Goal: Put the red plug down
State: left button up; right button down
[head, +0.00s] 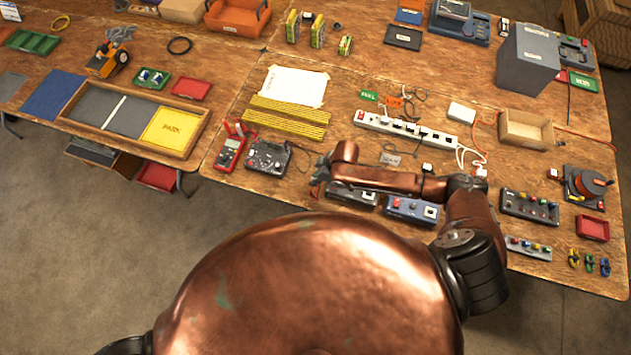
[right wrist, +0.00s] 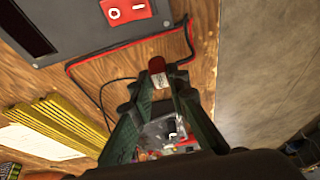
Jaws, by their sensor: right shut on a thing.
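The red plug (right wrist: 157,66) is small and red with a pale label below its red end. It sits between the fingertips of my right gripper (right wrist: 160,84), which is shut on it. In the head view my right gripper (head: 321,178) is over the front part of the table, right of the black meter (head: 268,158). I cannot tell whether the plug touches the table. My left gripper is not in view.
A dark box with a red switch (right wrist: 127,11) lies just beyond the plug, with a red cable along its edge. Yellow strips (head: 288,117) lie behind the meter. A white power strip (head: 408,128) and two control boxes are to the right. The table's front edge is close.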

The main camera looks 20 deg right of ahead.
jog(key=shift+f, duration=1.6)
jog(key=shift+f, duration=0.1)
jog(key=c, duration=1.8)
grip_release()
jog(key=shift+c, duration=0.2)
jog(key=v, duration=1.2)
jog(key=shift+p, duration=0.35)
jog(key=shift+w, duration=0.1)
